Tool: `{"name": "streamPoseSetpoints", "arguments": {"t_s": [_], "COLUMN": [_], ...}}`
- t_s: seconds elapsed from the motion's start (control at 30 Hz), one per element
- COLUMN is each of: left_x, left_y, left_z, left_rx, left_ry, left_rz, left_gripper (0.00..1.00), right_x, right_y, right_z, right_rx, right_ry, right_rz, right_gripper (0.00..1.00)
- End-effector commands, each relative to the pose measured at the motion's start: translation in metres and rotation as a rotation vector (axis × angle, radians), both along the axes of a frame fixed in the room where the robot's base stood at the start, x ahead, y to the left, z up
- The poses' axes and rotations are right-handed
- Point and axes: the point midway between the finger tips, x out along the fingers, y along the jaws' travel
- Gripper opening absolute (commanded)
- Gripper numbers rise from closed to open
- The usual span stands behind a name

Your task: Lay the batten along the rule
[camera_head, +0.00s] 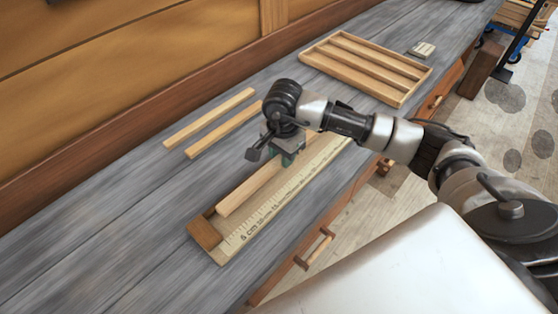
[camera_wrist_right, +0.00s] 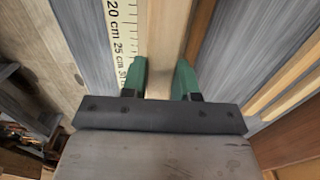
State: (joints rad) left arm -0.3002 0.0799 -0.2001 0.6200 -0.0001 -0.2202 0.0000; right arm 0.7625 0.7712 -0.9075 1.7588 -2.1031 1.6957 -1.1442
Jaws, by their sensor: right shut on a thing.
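The rule (camera_head: 264,217) is a pale board with printed cm marks and a brown stop block (camera_head: 205,233) at its near left end. A batten (camera_head: 247,189) lies along the rule's far side, its left end close to the block; I cannot tell if they touch. My right gripper (camera_head: 287,157) is over the batten, with green fingertips shut on it. In the right wrist view, the batten (camera_wrist_right: 167,40) runs between the fingers (camera_wrist_right: 160,80), beside the rule's marks (camera_wrist_right: 123,45). My left gripper is not in view.
Two loose battens (camera_head: 209,117) (camera_head: 222,133) lie parallel on the grey bench behind the rule. A slotted wooden tray (camera_head: 366,67) stands further right, with a small block (camera_head: 421,49) past it. The bench's left part is clear. A wooden wall borders the back.

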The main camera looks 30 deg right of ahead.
Motion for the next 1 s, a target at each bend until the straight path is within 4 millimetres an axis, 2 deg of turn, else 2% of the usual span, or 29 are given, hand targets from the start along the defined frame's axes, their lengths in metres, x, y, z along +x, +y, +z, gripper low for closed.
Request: {"name": "streamPoseSetpoints", "arguments": {"t_s": [0.17,0.47,0.83,0.87,0.9,1.0], "left_x": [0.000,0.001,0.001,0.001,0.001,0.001], "left_y": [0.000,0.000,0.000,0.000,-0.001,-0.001], "left_z": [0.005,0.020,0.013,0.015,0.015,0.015], "left_rx": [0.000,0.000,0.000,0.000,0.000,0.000], "left_ry": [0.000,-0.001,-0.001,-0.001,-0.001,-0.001], "left_rz": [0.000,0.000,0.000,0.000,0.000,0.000], "left_gripper": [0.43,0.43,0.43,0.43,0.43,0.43], "right_x": [0.001,0.001,0.001,0.001,0.001,0.001], "right_y": [0.009,0.009,0.008,0.008,0.008,0.008], "right_z": [-0.007,-0.043,-0.050,-0.048,-0.048,-0.048], "right_rx": [0.000,0.001,-0.001,-0.001,-0.001,-0.001], "right_ry": [0.000,0.001,-0.001,-0.001,-0.001,-0.001], "right_rz": [-0.001,-0.002,0.000,0.000,0.000,0.000], "right_gripper": [0.04,0.04,0.04,0.34,0.40,0.40]}}
